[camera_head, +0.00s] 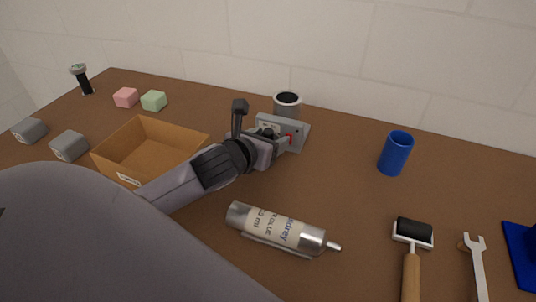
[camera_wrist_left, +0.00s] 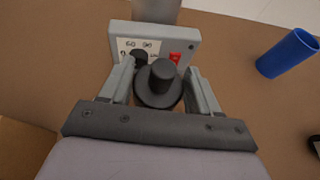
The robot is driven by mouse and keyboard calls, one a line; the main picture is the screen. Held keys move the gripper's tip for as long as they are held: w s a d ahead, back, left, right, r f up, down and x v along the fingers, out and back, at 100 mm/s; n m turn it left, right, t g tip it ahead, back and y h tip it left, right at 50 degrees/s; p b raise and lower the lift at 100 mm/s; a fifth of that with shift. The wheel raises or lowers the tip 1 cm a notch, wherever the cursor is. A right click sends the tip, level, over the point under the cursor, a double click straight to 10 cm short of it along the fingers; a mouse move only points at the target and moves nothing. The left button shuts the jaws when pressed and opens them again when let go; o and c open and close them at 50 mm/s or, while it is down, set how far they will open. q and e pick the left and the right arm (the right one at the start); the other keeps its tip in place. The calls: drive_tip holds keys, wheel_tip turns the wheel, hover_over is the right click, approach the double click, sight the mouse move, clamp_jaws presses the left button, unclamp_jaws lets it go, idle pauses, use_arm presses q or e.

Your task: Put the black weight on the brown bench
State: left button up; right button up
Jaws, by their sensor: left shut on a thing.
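The black weight (camera_wrist_left: 161,82), a dark round disc with a knob, is between the fingers of my left gripper (camera_wrist_left: 160,92) in the left wrist view. The gripper is shut on it. In the head view my left gripper (camera_head: 278,146) is in front of the grey device, and it hides most or all of the weight. The brown bench (camera_head: 345,200) is the wide surface under everything. I cannot tell whether the weight touches the bench. My right gripper is not in view.
A grey device (camera_head: 298,130) with a red switch is just beyond my left gripper, with a metal cylinder (camera_head: 287,104) behind it. An open cardboard box (camera_head: 178,132) is to the left. A silver tube (camera_head: 275,228) lies nearer. A blue cup (camera_head: 395,153) stands right, with clear bench between.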

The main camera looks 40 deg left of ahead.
use_arm(q)
drive_tip(key=shift+f+b, duration=0.35)
drive_tip(key=shift+f, duration=1.75)
drive_tip(key=shift+f, duration=0.1)
drive_tip(key=o, duration=1.6)
drive_tip(key=shift+f, duration=0.15)
drive_tip(key=shift+c, duration=0.2)
drive_tip(key=shift+r, duration=0.2)
drive_tip(key=p+v, duration=0.1)
drive_tip(key=v, duration=1.1)
drive_tip(key=shift+d, duration=0.1)
drive_tip(key=shift+f, duration=0.1)
